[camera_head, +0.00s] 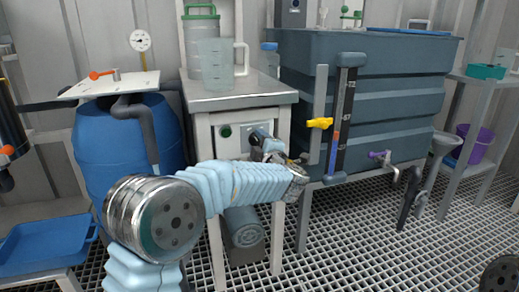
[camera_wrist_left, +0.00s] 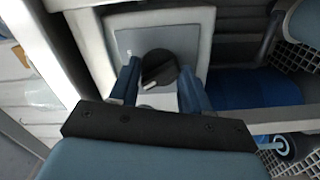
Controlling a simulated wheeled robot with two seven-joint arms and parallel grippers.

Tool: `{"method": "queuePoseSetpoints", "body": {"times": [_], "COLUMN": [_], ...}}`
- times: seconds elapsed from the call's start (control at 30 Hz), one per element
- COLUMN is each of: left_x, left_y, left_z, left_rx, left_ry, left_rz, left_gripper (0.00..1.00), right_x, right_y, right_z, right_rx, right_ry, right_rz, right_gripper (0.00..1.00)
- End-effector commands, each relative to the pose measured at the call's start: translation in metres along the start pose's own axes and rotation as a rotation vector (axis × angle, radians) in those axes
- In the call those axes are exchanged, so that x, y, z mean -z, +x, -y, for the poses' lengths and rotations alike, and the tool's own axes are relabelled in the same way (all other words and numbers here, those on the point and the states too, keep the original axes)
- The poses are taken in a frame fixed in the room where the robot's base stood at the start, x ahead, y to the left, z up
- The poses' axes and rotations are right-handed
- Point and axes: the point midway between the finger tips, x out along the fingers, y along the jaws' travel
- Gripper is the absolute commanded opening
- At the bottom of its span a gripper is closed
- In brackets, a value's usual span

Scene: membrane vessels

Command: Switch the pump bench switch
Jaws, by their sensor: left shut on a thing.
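The pump bench (camera_head: 240,97) is a grey cabinet-like stand in the middle of the head view, with a light switch panel on its front. In the left wrist view the switch (camera_wrist_left: 158,66) is a round black knob with a white mark, on a grey plate (camera_wrist_left: 126,42). My left gripper (camera_wrist_left: 160,88) has its two blue fingers on either side of the knob and is shut on it. In the head view my left gripper (camera_head: 268,144) is at the panel, and the knob is largely hidden there. My right gripper is not in view.
A green button (camera_head: 225,131) sits on the panel, left of the gripper. A clear jug (camera_head: 215,65) stands on the bench top. A blue barrel (camera_head: 115,150) is to the left. A large grey tank (camera_head: 385,90) with a yellow valve handle (camera_head: 319,123) is close on the right.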

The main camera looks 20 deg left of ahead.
Motion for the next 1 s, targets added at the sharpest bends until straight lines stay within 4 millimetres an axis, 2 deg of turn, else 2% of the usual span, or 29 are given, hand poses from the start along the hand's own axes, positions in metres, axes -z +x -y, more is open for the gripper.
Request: {"method": "queuePoseSetpoints", "body": {"times": [0.5,0.53,0.67,0.7,1.0], "left_x": [-0.0001,-0.0001,-0.0001,-0.0001,-0.0003], "left_y": [-0.0001,-0.0001,0.0000,0.0000,-0.0026], "left_z": [0.0018,0.0018,0.0015,0.0013,0.0004], "left_rx": [0.004,0.004,0.003,0.003,0.001], "left_ry": [-0.020,-0.020,-0.020,-0.019,-0.019], "left_rz": [-0.001,-0.001,-0.001,-0.001,0.000], "left_gripper": [0.17,0.50,0.70,0.73,0.73], "right_x": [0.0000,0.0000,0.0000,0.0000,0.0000], "right_y": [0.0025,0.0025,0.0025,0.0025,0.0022], "right_z": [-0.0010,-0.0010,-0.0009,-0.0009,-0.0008], "right_rx": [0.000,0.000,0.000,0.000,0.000], "right_ry": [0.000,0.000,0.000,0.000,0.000], "right_rz": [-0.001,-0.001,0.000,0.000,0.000], "right_gripper": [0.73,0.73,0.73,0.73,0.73]}}
